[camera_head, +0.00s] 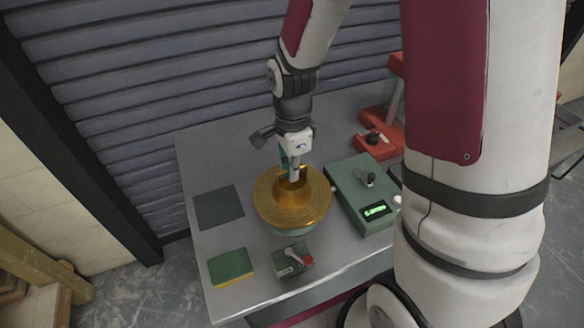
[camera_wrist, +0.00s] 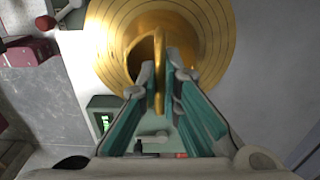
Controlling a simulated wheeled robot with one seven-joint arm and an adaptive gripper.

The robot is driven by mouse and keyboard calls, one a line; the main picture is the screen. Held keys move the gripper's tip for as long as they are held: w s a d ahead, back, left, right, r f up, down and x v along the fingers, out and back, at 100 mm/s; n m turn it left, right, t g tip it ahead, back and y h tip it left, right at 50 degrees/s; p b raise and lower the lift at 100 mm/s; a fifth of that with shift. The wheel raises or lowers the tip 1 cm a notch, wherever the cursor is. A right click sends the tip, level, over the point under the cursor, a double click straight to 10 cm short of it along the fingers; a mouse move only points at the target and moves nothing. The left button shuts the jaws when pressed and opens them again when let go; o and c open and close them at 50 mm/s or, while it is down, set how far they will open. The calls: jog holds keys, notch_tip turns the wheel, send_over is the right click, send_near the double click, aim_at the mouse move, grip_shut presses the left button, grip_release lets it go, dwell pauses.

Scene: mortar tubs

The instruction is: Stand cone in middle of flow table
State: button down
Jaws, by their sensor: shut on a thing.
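The flow table (camera_head: 315,208) is a round brass disc with ring lines on a green base; it also shows in the wrist view (camera_wrist: 219,27). The cone (camera_head: 291,190) is a brass, hollow, open-topped piece on the disc, near its middle. My gripper (camera_head: 294,172) is above the cone. In the wrist view my gripper (camera_wrist: 161,72) has its two fingers on either side of the cone's wall (camera_wrist: 159,50), shut on it. The cone looks upright. I cannot tell whether its base touches the disc; the fingers hide part of it.
A green control box (camera_head: 352,190) with a lit display stands right of the disc. A green-yellow sponge (camera_head: 231,267) and a dark flat square (camera_head: 218,207) lie left. A red machine (camera_head: 378,135) stands behind right.

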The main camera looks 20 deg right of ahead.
jog(key=c, duration=1.8)
grip_release()
notch_tip(320, 180, up, 11)
jog(key=shift+s+r+n+t, duration=0.9)
jog(key=shift+s+r+n, duration=1.4)
jog(key=shift+n, duration=0.7)
jog(key=shift+s+r+n+t, duration=0.9)
jog(key=shift+s+r+n, duration=1)
jog(key=shift+s+n, duration=1)
jog(key=shift+s+r+n+t, duration=0.9)
jog(key=shift+s+r+n, duration=1.35)
jog(key=shift+n, duration=0.85)
jog(key=shift+f, duration=0.15)
